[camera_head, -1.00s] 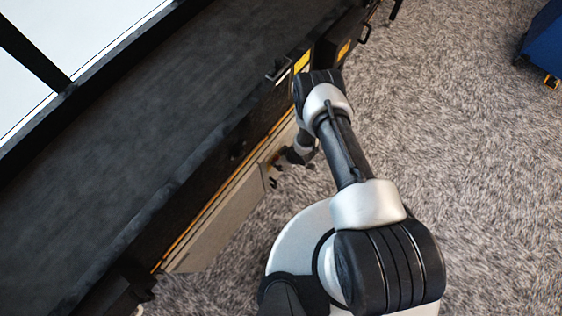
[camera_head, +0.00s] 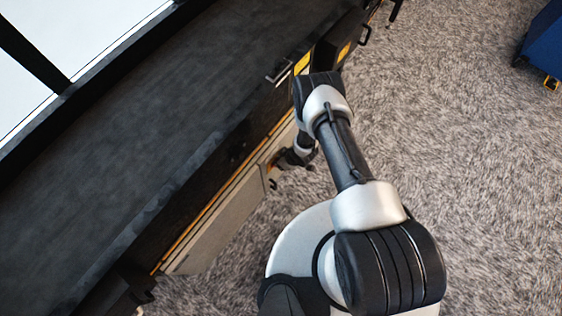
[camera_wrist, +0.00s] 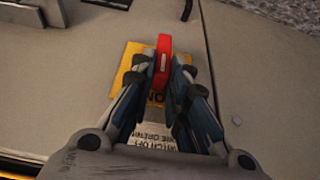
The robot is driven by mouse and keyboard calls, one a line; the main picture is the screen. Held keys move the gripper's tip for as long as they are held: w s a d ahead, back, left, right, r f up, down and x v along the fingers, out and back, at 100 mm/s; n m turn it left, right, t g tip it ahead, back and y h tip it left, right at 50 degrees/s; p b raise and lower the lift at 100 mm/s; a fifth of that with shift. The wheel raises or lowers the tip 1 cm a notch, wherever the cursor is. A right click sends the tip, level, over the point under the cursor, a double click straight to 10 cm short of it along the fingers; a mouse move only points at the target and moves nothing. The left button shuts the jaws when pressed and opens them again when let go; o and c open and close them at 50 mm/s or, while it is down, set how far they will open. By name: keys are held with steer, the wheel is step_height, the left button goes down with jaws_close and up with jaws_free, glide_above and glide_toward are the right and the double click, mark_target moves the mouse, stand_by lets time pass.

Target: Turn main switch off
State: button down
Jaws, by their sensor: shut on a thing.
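The main switch is a red handle (camera_wrist: 164,62) on a yellow plate (camera_wrist: 131,62) in the wrist view. My gripper (camera_wrist: 163,74) is in front of it, with one finger on each side, shut on the red handle. The handle points roughly up and down in the wrist picture. A printed label (camera_wrist: 152,132) shows between the fingers, with its text partly hidden. In the head view the switch cannot be made out; my gripper (camera_head: 279,161) is small and dark there, against the side of the grey cabinet (camera_head: 215,222).
The cabinet sits under the edge of a long dark conveyor (camera_head: 150,120). A metal handle (camera_head: 279,72) sticks out near my arm. Carpeted floor (camera_head: 450,160) is open to the right, with a blue object (camera_head: 545,35) at the far right.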

steer(key=shift+s+a+p, duration=0.1)
steer(key=shift+s+p, duration=0.05)
steer(key=shift+p, duration=0.4)
steer(key=shift+s+a+t+h+p, duration=0.1)
steer(key=shift+s+t+h+p, duration=0.1)
steer(key=shift+t+h+p, duration=0.35)
steer(key=shift+s+a+f+n+t+h+b, duration=0.3)
steer(key=shift+t+h, duration=0.3)
steer(key=shift+t, duration=0.35)
steer(key=shift+s+a+f+n+t+h+b, duration=0.15)
steer(key=shift+s+a+n+t+h+b, duration=0.2)
steer(key=shift+t+h, duration=0.45)
steer(key=shift+s+a+f+n+t+h+b, duration=0.2)
steer(key=shift+t+h+b, duration=0.25)
steer(key=shift+t, duration=0.65)
steer(key=shift+d, duration=0.1)
steer(key=c, duration=1.6)
jaws_free()
steer(key=shift+o, duration=0.2)
